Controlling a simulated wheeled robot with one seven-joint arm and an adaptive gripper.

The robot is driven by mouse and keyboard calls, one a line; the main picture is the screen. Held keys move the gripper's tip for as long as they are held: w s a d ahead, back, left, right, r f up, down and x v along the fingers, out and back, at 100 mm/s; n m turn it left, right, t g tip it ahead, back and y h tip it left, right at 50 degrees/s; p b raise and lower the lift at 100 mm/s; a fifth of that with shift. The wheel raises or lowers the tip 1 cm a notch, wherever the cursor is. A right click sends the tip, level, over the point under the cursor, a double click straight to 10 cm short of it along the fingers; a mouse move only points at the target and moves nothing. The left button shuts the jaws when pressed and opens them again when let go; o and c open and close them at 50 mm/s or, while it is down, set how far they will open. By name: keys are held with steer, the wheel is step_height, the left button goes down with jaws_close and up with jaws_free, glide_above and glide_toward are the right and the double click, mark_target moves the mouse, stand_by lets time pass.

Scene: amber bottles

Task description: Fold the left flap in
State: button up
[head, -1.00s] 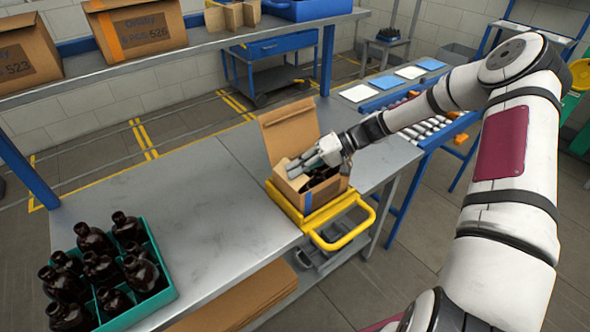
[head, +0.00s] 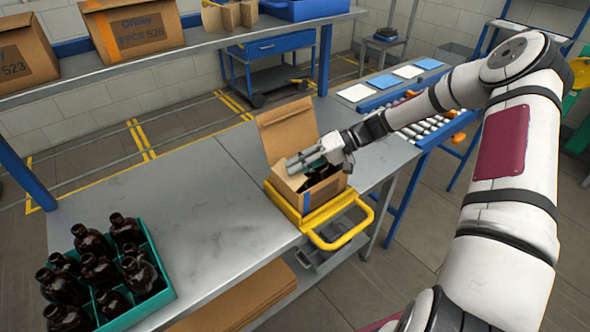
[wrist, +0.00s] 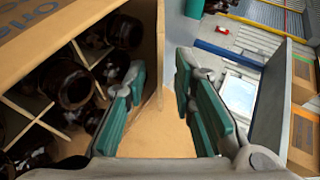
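The open cardboard box (head: 328,190) stands in a yellow holder at the bench's right end. Dark bottles (wrist: 68,85) sit between cardboard dividers inside it. The box's left flap (head: 288,181) shows as a pale tilted piece at its left side, partly covered by my gripper. My gripper (head: 290,163) is over the box, its fingers pointing left across the opening. In the wrist view the two teal-padded fingers (wrist: 165,95) are apart, with tan cardboard (wrist: 160,135) showing between them, probably the left flap. I cannot tell whether they touch it.
A tall back flap (head: 288,132) stands upright behind the box. The yellow holder has a handle (head: 345,238) at the front. A teal crate (head: 165,290) of several brown bottles stands at the bench's front left. The grey bench (head: 180,210) between is clear. A roller conveyor (head: 425,130) lies to the right.

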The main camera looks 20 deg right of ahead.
steer(key=v, duration=1)
steer(key=shift+d+r, duration=0.15)
steer(key=shift+d, duration=0.2)
